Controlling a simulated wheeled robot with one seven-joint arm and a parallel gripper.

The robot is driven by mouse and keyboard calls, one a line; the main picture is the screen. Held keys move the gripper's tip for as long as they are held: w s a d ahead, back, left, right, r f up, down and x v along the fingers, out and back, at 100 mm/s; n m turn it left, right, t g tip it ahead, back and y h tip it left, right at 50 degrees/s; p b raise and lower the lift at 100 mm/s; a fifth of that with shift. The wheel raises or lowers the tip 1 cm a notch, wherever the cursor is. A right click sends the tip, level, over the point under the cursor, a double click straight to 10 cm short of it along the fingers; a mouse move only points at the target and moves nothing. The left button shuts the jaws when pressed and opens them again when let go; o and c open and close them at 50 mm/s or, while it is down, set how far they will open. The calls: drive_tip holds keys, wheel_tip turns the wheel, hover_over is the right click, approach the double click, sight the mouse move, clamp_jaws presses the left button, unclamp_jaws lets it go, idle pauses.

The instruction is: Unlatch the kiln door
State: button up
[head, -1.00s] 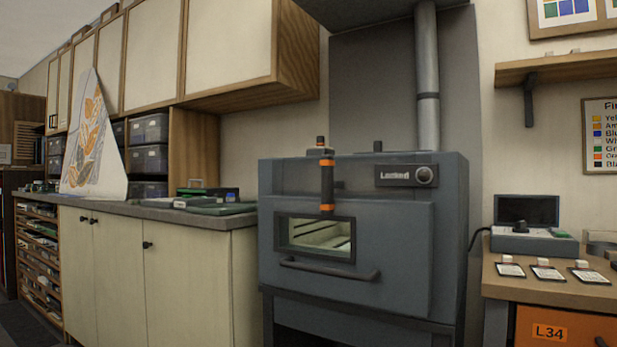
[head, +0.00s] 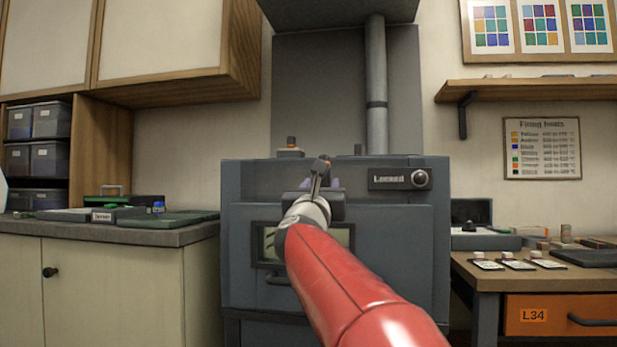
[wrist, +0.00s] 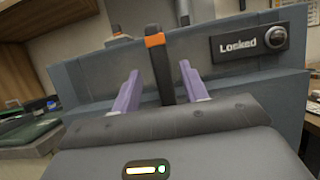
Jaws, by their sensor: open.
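The grey kiln (head: 436,230) stands straight ahead with its door (head: 400,240) closed. The latch is an upright dark bar with an orange band (wrist: 155,41) in the wrist view. My gripper (wrist: 160,88) is open, with one purple finger on each side of the latch bar. I cannot tell whether either finger touches it. The bar's lower end is hidden behind the gripper body. A panel (wrist: 249,44) right of the latch reads "Locked", with a round knob or lamp beside it. In the head view my gripper (head: 318,183) and red arm cover the latch and part of the door window.
A counter (head: 170,236) with trays and a green mat is left of the kiln. A workbench (head: 470,268) with small sample cards and an orange drawer (head: 550,314) is on the right. A dark door handle (head: 278,280) shows partly beside my arm.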

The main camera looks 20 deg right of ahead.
drive_tip(key=p+x, duration=0.2)
drive_tip(key=x, duration=0.4)
drive_tip(key=shift+w+d, duration=0.25)
clamp_jaws()
